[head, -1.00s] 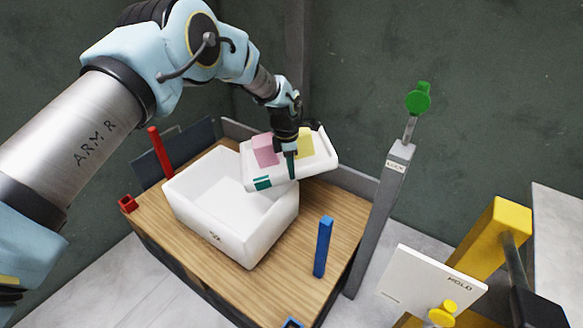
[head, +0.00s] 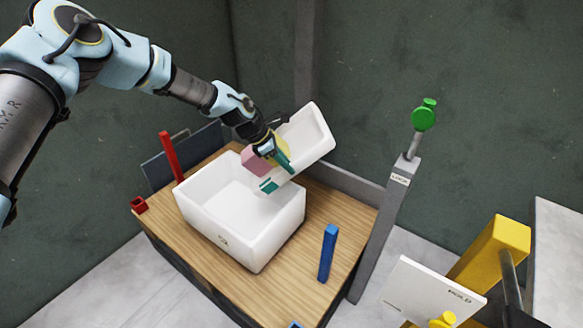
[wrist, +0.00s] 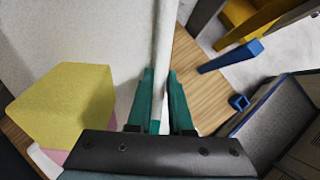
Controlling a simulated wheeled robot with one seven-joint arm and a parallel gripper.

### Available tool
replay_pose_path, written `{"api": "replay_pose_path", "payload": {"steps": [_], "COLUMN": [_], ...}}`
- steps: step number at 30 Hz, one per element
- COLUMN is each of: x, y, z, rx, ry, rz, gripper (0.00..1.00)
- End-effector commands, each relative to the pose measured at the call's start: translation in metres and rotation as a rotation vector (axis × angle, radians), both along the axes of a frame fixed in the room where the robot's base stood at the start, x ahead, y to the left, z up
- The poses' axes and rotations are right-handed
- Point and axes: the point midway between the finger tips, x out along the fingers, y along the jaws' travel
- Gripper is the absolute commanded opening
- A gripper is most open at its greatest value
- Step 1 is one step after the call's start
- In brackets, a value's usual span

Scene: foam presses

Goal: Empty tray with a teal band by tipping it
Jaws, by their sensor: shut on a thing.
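The white tray (head: 312,132) with a teal band (head: 268,186) is tilted steeply, its low banded end over the right side of the white bin (head: 222,234). My gripper (head: 285,163) is shut on the tray's near side wall. In the wrist view, the teal fingers (wrist: 160,105) stand on both sides of that wall. A pink foam block (head: 252,160) and a yellow foam block (head: 279,150) are still in the tray, partly hidden by my gripper. The yellow block (wrist: 62,108) shows large in the wrist view, with a pink edge below it. The visible bin floor is bare.
The bin stands on a wooden table (head: 338,212). A blue post (head: 328,253) and a red post (head: 171,157) rise from it. A grey lock post with a green knob (head: 424,115) stands to the right. A white mold panel (head: 425,290) is at the lower right.

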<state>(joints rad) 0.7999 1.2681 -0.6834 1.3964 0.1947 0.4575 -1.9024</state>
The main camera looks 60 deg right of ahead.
Motion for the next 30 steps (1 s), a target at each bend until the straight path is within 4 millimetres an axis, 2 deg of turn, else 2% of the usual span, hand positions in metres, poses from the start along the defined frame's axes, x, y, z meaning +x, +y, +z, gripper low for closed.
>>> {"api": "replay_pose_path", "payload": {"steps": [12,30], "x": [0.019,0.039], "y": [0.016,0.035], "z": [0.012,0.02], "rx": [-0.142,-0.287], "ry": [0.16,0.323], "rz": [0.004,0.002], "gripper": [0.0,0.0]}}
